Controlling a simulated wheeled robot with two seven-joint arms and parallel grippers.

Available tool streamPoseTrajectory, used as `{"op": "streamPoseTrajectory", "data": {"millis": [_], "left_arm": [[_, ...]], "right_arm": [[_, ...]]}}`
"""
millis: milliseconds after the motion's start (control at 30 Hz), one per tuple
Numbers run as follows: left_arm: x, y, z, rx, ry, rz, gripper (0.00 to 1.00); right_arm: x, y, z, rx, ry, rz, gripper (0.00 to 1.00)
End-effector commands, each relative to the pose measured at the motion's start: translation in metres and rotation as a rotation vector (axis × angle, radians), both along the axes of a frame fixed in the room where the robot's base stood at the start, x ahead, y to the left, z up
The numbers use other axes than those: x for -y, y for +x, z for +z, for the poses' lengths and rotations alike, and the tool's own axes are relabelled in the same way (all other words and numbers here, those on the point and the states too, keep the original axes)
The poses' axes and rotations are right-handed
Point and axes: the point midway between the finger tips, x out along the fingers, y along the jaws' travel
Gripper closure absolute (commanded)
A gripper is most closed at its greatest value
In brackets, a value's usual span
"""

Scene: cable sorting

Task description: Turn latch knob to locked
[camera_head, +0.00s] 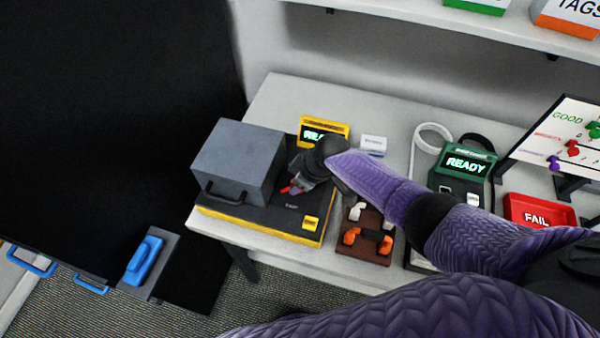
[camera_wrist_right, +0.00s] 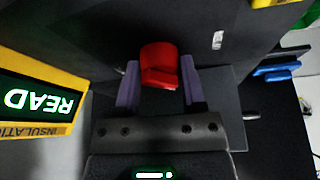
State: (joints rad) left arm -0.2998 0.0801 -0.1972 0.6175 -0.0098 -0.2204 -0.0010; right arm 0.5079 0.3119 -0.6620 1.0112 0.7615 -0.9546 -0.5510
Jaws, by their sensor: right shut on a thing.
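The red latch knob (camera_wrist_right: 159,62) is on the dark front area of the tester; in the head view only a small red part (camera_head: 286,189) shows beside my gripper. My right gripper (camera_wrist_right: 160,80) has one finger on each side of the knob and is shut on it; it also shows in the head view (camera_head: 296,186). The tester has a grey box-shaped cover (camera_head: 238,160) with a handle, on a black and yellow base (camera_head: 262,228). The lock marking by the knob is too small to read. My left gripper is not in view.
A yellow display (camera_head: 322,130) stands behind the tester, partly hidden by my arm. A brown holder (camera_head: 363,249) with orange and white connectors is to the right. Farther right are a green READY device (camera_head: 465,163) and a red FAIL tray (camera_head: 541,212).

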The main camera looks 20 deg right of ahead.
Motion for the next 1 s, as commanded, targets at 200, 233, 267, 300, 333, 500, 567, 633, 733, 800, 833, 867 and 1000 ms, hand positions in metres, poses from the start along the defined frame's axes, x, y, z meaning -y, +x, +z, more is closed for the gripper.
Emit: {"op": "streamPoseTrajectory", "data": {"millis": [200, 233, 267, 300, 333, 500, 567, 633, 733, 800, 833, 867, 1000], "left_arm": [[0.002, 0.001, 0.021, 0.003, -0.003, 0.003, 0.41], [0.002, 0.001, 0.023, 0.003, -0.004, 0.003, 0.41], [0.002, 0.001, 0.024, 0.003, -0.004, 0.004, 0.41], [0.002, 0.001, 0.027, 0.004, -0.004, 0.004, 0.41], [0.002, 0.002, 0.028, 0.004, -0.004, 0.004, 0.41], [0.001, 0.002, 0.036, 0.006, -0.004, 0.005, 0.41], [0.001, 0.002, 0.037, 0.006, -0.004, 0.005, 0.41], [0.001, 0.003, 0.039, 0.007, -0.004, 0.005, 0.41], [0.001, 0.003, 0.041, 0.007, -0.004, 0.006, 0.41], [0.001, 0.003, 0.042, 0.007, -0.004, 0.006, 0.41], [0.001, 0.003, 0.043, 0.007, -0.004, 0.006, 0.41], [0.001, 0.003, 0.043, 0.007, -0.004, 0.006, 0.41], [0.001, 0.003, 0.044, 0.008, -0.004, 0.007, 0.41]], "right_arm": [[-0.002, 0.000, 0.004, 0.002, 0.001, -0.197, 1.00], [-0.002, 0.000, 0.004, 0.001, 0.001, -0.225, 1.00], [-0.002, 0.000, 0.004, 0.001, 0.003, -0.252, 1.00], [-0.002, -0.001, 0.004, 0.000, 0.002, -0.285, 1.00], [-0.002, -0.001, 0.003, 0.000, 0.001, -0.309, 1.00], [-0.003, 0.000, 0.003, 0.001, 0.002, -0.436, 1.00], [-0.002, 0.000, 0.002, 0.002, 0.002, -0.474, 1.00], [-0.003, 0.000, 0.002, 0.001, 0.002, -0.512, 1.00], [-0.002, 0.000, 0.002, 0.003, 0.001, -0.557, 1.00], [-0.003, 0.000, 0.002, 0.003, 0.002, -0.581, 1.00], [-0.003, 0.000, 0.002, 0.002, 0.002, -0.590, 1.00], [-0.003, 0.000, 0.001, 0.002, 0.002, -0.599, 1.00], [-0.002, 0.000, 0.001, 0.002, 0.001, -0.625, 1.00]]}}
